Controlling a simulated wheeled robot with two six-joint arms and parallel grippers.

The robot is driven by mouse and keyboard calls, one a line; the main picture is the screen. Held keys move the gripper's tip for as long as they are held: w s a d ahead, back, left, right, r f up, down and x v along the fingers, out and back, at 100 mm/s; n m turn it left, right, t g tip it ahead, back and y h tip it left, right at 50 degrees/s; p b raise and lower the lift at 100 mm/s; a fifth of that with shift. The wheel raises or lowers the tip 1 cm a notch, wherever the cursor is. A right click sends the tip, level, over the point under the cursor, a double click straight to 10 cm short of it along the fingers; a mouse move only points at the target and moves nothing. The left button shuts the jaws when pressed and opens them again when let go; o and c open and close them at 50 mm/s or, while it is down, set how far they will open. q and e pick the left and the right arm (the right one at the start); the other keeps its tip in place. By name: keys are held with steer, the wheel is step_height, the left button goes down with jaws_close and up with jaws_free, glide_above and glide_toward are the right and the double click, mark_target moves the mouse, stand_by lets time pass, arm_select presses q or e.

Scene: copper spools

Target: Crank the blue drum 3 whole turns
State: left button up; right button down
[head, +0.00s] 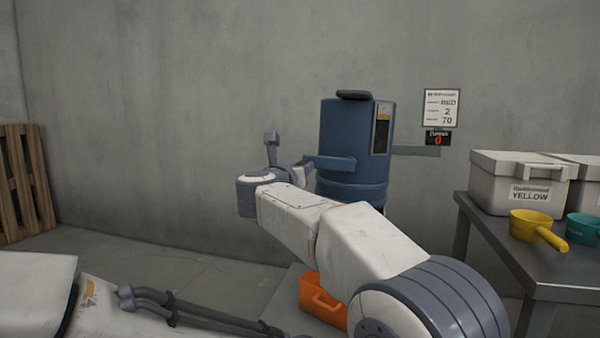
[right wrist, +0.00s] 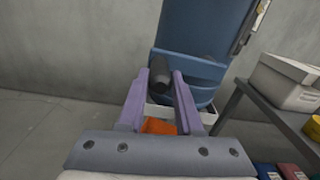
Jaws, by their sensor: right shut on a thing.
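The blue drum (head: 342,135) stands upright against the wall, with a dark cap on top and a dark gauge strip on its right side. A blue crank arm (head: 331,163) sticks out from its front toward the left. My right gripper (head: 296,168) is at the outer end of this crank. In the right wrist view, the purple fingers of the gripper (right wrist: 169,88) are shut on the dark crank handle (right wrist: 160,66), with the drum (right wrist: 205,45) just behind. A small counter (head: 438,139) beside the drum reads a red 0. My left gripper is not in view.
An orange container (head: 323,300) sits low below the drum, partly behind my right arm. A metal table (head: 500,240) at right holds white boxes (head: 517,183), a yellow scoop (head: 535,226) and a teal scoop (head: 584,227). A wooden pallet (head: 24,185) leans at far left. A notice (head: 441,107) hangs on the wall.

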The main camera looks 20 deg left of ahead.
steer(key=shift+a+r, duration=0.1)
steer(key=shift+r, duration=0.1)
steer(key=c, duration=0.6)
jaws_free()
steer(key=shift+s+f, duration=0.1)
steer(key=shift+s, duration=0.05)
steer(key=s, duration=1)
steer(key=shift+s, duration=0.1)
